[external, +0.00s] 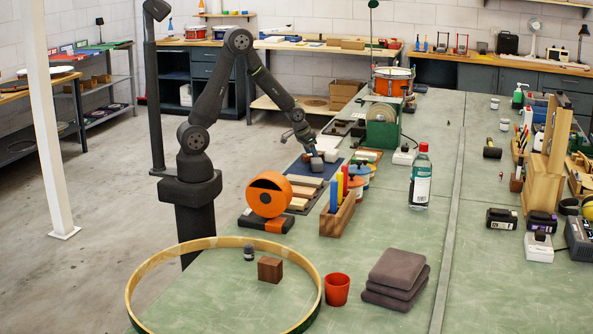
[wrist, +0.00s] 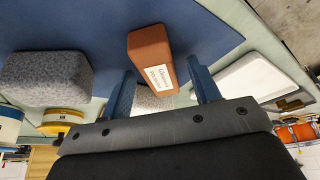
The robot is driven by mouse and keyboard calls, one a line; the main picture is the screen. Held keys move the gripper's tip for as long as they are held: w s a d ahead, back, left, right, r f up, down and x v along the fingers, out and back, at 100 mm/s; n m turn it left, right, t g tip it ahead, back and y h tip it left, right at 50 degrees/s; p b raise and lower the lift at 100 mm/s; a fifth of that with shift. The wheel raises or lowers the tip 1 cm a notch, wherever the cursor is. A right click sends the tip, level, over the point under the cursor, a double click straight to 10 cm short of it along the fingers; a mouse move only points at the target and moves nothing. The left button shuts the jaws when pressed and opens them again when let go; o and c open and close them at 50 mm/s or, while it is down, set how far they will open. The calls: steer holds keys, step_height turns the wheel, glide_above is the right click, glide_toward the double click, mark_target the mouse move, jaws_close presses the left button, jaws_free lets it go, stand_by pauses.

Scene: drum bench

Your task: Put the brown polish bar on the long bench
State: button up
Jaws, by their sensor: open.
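The brown polish bar (wrist: 150,57), with a white label on its side, sits on a blue mat (wrist: 85,22) in the wrist view. My gripper (wrist: 164,88) is open, its two blue fingers either side of the bar's near end; I cannot tell whether they touch it. In the external view my gripper (external: 309,149) is low over the blue mat (external: 300,169), beside a grey block (external: 317,164). The brown bar is hard to make out there. The long bench (external: 395,235) is the green surface running away from the camera.
An orange round holder (external: 267,187), a wooden rack with coloured handles (external: 338,215) and a bottle (external: 420,178) stand nearby.

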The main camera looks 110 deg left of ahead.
steer(key=shift+f, duration=0.25)
steer(key=c, duration=1.2)
steer(key=shift+r, duration=0.1)
